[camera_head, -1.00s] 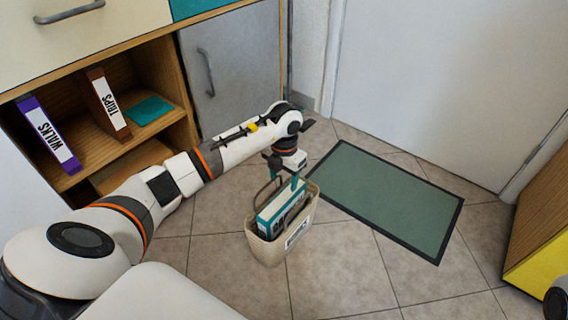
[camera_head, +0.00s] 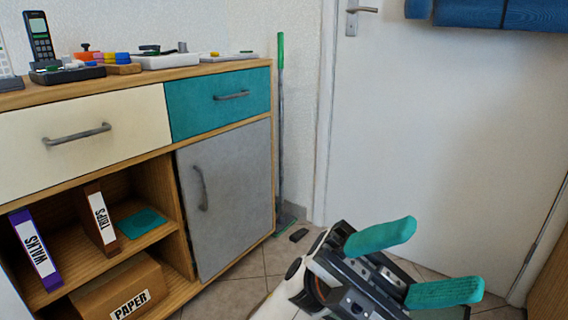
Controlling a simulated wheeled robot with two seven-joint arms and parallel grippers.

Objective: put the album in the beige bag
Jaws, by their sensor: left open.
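My left gripper (camera_head: 412,264) is raised at the lower right of the head view, with its two teal fingers spread apart and nothing between them. The beige bag and the album that stood in it are out of view now. Two other binders stand on the shelf at the left: a purple one labelled WALKS (camera_head: 36,250) and a brown one labelled TRIPS (camera_head: 100,219). My right gripper is not in view.
A cabinet with a grey door (camera_head: 228,195) and a teal drawer (camera_head: 219,101) stands at the left. A PAPER box (camera_head: 122,291) sits on its lower shelf. A phone (camera_head: 39,38) stands on top. A white door (camera_head: 440,130) is behind my gripper.

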